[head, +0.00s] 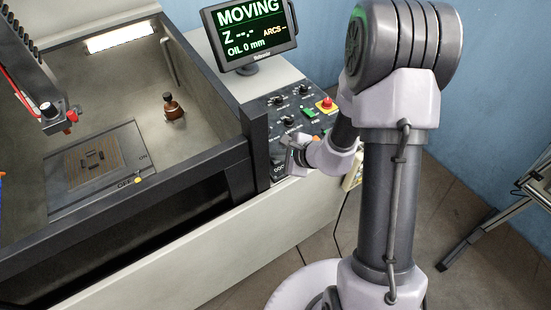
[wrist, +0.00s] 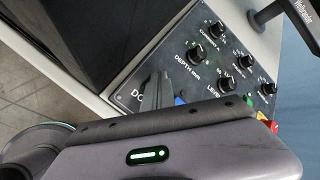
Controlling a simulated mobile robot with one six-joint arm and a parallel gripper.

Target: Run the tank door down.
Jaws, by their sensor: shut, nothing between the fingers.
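The tank door (head: 150,205) seems to be the dark panel along the front of the tank, its top edge below the post at its right end; how far it stands down I cannot tell. The screen (head: 247,28) reads MOVING and OIL 0 mm. My gripper (head: 290,155) is shut and empty at the lower left part of the control panel (head: 276,108). In the wrist view my fingertips (wrist: 153,90) are at a panel label that starts "DO", the rest hidden behind them. Whether they touch a control I cannot tell.
A blue part (wrist: 179,100) shows beside my fingers, with several black knobs (wrist: 195,54) beyond. A red stop button (head: 326,104) and a green button (head: 309,112) are on the panel. In the tank are a brown bottle (head: 173,107) and a dark plate (head: 60,178).

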